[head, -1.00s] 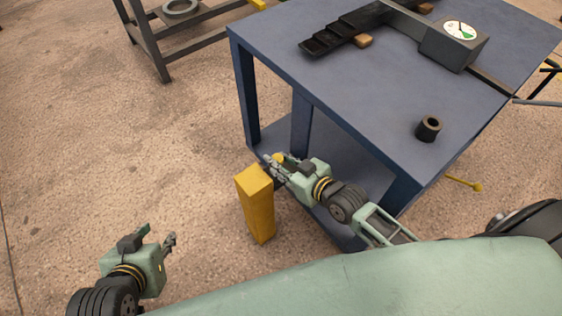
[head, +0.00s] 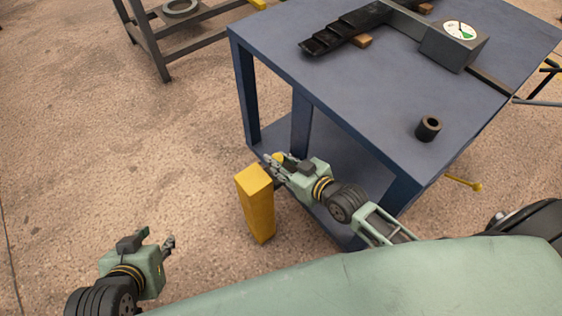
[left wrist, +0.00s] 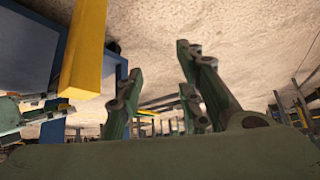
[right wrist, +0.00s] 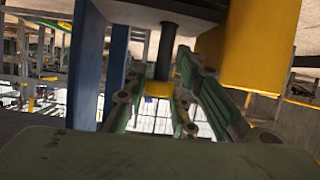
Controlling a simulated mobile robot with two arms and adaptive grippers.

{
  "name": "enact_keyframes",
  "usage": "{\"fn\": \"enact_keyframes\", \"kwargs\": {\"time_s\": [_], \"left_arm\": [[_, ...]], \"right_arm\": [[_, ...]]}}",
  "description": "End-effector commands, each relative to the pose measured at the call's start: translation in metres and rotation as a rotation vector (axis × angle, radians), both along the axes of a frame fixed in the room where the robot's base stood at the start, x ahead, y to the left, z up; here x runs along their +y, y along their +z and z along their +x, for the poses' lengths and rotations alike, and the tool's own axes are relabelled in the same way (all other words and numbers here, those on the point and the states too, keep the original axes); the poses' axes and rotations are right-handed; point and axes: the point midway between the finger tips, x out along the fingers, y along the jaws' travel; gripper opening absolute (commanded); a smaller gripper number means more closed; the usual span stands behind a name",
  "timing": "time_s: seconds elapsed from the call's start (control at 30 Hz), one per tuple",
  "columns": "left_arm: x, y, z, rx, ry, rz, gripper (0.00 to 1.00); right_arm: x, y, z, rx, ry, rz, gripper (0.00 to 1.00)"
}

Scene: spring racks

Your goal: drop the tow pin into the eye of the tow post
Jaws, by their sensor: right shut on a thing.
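The tow post (head: 256,205) is a yellow upright post on the floor beside the blue table. It also shows in the right wrist view (right wrist: 262,45) and the left wrist view (left wrist: 84,50). My right gripper (head: 272,163) is just behind the post's top, shut on the tow pin's yellow head (right wrist: 158,89). The tow pin's dark shaft (right wrist: 163,55) runs away from the fingers to a dark plate (right wrist: 165,10) beside the post. I cannot tell whether the tip is inside the eye. My left gripper (head: 160,238) is open and empty, left of the post.
The blue table (head: 370,100) stands close behind my right arm, with a lower shelf. On it are a dark sleeve (head: 428,128), a gauge box (head: 455,47) and a stack of dark springs (head: 345,30). A grey rack (head: 150,40) stands at the back left. Floor at left is clear.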

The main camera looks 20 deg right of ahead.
Motion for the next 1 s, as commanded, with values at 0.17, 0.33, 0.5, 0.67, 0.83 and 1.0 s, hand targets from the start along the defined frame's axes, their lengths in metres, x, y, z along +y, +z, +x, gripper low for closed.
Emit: {"fn": "enact_keyframes", "kwargs": {"time_s": [0.17,0.33,0.5,0.67,0.83,1.0], "left_arm": [[0.001,-0.002,-0.003,0.02,0.0,0.004,0.33],[0.002,-0.005,-0.008,0.041,0.002,0.008,0.33],[0.004,-0.007,-0.012,0.066,0.005,0.013,0.33],[0.006,-0.009,-0.017,0.086,0.008,0.018,0.33],[0.008,-0.011,-0.021,0.106,0.009,0.022,0.33],[0.009,-0.013,-0.027,0.128,0.012,0.027,0.33]], "right_arm": [[0.0,0.002,0.001,-0.003,0.001,0.0,0.0],[0.0,0.002,0.001,-0.003,0.001,0.0,0.0],[0.0,0.002,0.001,-0.004,0.0,-0.002,0.0],[0.0,0.001,0.001,-0.004,0.001,-0.002,0.0],[0.0,0.001,0.001,-0.005,0.001,-0.003,0.0],[0.0,0.001,0.001,-0.005,0.002,-0.003,0.0]]}}
